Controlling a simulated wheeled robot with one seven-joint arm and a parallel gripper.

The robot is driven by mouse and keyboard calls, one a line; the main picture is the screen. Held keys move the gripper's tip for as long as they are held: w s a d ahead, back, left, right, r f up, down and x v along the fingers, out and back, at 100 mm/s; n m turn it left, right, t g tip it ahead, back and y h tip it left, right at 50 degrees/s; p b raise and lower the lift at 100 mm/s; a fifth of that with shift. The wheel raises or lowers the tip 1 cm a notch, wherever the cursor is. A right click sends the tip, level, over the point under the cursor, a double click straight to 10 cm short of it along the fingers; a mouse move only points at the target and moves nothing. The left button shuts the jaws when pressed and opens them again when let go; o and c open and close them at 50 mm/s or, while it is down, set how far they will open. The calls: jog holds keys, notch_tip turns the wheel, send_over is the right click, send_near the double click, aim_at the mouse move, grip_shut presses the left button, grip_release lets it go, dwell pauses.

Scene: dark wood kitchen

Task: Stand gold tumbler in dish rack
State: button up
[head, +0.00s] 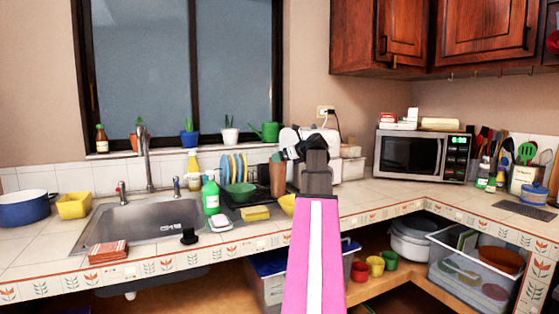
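The dark dish rack (262,211) stands on the counter right of the sink. It holds several upright blue and yellow plates (235,165) and a green bowl (239,192). A brownish-gold upright cylinder (277,178) shows at the rack's right end, and it may be the gold tumbler. I cannot tell whether it stands inside the rack or behind it. My gripper (289,150) is just above and right of this cylinder in the picture. Its fingers are dark and small, so their opening and any contact are unclear. My arm hides the counter right of the rack.
A green bottle (211,194), a yellow sponge (255,213) and a yellow bowl (288,204) crowd the rack. The sink (150,220) lies to the left. A microwave (424,155) stands at the right. The counter before the microwave (385,187) is clear.

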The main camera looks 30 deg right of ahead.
jog(key=v, duration=0.8)
dwell(0.4)
